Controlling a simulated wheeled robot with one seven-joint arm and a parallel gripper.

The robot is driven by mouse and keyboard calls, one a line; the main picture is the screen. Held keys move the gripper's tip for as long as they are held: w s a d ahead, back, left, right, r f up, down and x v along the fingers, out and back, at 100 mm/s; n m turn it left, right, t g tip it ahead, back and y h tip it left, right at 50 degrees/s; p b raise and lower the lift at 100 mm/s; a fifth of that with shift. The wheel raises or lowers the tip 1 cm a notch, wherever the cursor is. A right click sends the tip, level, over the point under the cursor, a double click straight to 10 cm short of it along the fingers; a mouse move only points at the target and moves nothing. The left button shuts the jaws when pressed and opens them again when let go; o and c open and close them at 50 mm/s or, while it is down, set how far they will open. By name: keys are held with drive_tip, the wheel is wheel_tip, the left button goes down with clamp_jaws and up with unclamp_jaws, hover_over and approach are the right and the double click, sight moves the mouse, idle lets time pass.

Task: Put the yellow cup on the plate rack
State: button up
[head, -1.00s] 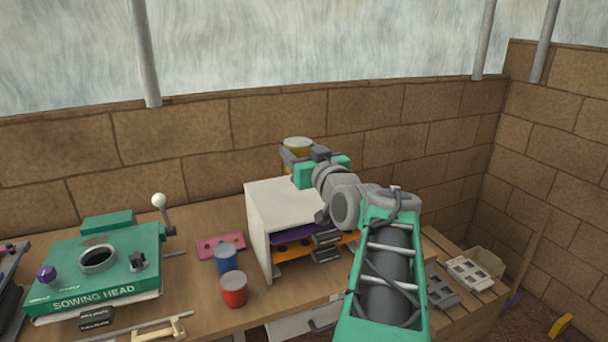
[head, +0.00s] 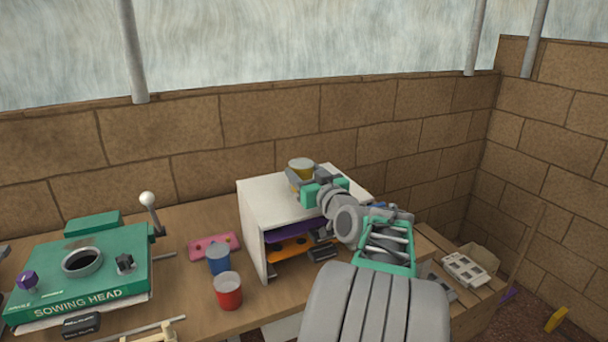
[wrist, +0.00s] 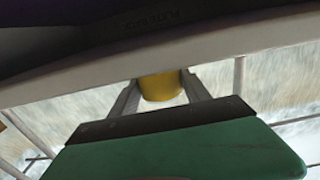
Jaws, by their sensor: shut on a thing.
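The yellow cup (head: 301,165) is upright in my gripper (head: 301,178), over the top of the white plate rack (head: 262,205) toward its back. In the wrist view the yellow cup (wrist: 162,88) sits between the two grey fingers (wrist: 160,95). The pale edge of the rack (wrist: 60,83) crosses that view and hides part of the cup. I cannot tell whether the cup's base touches the rack's top. My gripper is shut on the cup.
Purple and orange plates (head: 290,247) lie on the rack's shelves. A blue cup (head: 219,260), a red cup (head: 228,292) and a pink piece (head: 213,246) stand left of the rack. The green sowing head (head: 80,270) is at the far left. The rack's top looks otherwise clear.

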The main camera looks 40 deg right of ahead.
drive_tip(key=o, duration=1.3)
drive_tip(key=shift+o, duration=0.2)
drive_tip(key=shift+r, duration=0.1)
drive_tip(key=shift+s+r+p, duration=0.1)
drive_tip(key=shift+s+p, duration=0.05)
drive_tip(key=shift+p, duration=0.15)
drive_tip(key=b+v, duration=0.1)
drive_tip(key=v, duration=1)
drive_tip(key=shift+s+a+b, duration=0.2)
drive_tip(key=shift+s+b, duration=0.1)
drive_tip(key=shift+s, duration=0.05)
